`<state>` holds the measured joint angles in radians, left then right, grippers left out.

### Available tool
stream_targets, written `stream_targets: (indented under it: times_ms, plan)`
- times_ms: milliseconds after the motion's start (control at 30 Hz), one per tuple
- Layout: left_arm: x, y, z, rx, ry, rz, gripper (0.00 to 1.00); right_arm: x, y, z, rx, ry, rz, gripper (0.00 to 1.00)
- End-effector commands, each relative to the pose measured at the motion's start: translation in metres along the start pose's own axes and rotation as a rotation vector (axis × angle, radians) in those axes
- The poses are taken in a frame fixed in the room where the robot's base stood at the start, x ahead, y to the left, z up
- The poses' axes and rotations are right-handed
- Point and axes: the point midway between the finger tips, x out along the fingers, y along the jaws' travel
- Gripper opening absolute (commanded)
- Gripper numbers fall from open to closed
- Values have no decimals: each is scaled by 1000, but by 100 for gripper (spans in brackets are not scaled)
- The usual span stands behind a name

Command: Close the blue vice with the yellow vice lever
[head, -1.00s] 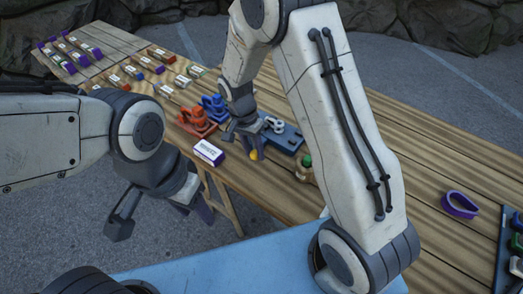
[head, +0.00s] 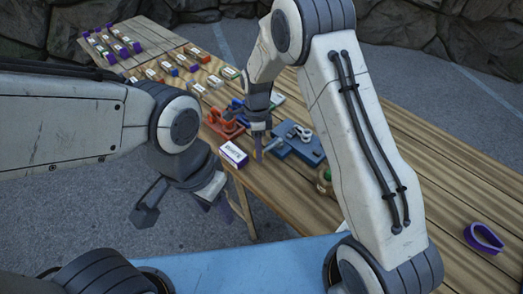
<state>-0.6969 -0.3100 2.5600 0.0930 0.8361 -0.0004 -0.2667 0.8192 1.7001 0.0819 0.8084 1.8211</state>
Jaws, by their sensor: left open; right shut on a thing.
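The blue vice (head: 306,149) stands on the table with grey metal parts on top, right of my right gripper. My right gripper (head: 258,148) points down at the vice's left end, by the table's front edge. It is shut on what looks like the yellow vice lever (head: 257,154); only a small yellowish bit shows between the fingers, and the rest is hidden. My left gripper (head: 217,198) is open and empty, hanging in front of the table, low and left of the vice.
A red vice (head: 224,124) stands left of my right gripper, with another blue thing partly hidden behind. A white and purple box (head: 233,155) lies near the front edge. A round green-topped thing (head: 325,181) is close right of the blue vice.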

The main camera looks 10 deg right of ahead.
Motion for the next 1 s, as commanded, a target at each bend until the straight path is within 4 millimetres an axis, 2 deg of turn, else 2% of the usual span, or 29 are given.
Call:
stream_targets:
  times_ms: [233,700,733,767,800,1000]
  plan:
    - [-2,0,0,0,0,0,50,-2,-5,3,61,-12,-1,0]
    - [-2,0,0,0,0,0,50,-2,-6,3,72,-16,-4,0]
    - [-2,0,0,0,0,0,50,-2,-6,3,72,-16,-4,53]
    - [-2,0,0,0,0,0,50,-2,-6,3,72,-16,-4,65]
    - [-2,0,0,0,0,0,50,-2,-6,3,72,-16,-4,71]
    - [-2,0,0,0,0,0,50,-2,-6,3,70,-14,-2,71]
